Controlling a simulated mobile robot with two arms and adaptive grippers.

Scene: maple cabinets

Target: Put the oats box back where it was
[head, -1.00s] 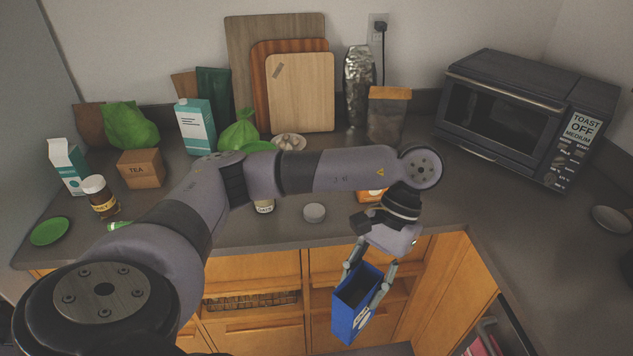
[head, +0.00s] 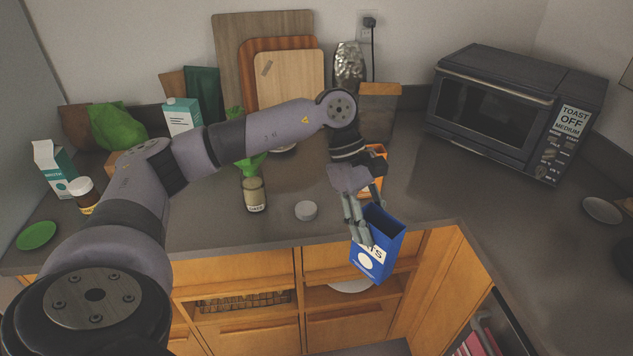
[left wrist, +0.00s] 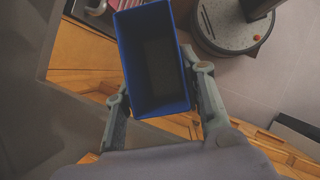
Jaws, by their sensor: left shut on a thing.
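The oats box (head: 377,248) is blue with white lettering and a white round mark, and its top is open. My left gripper (head: 366,222) is shut on it and holds it in the air by the counter's front edge, in front of the maple cabinets. The box is slightly tilted. In the left wrist view the box (left wrist: 154,62) shows its open top and dark inside, with a finger of the left gripper (left wrist: 160,92) on each side. My right gripper is not in view.
The counter (head: 270,222) bears a jar (head: 254,194), a grey round lid (head: 306,211), an orange box (head: 375,178) behind my gripper, and a toaster oven (head: 515,112) at the right. An open cabinet shelf (head: 320,294) with a white plate (head: 350,286) lies below.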

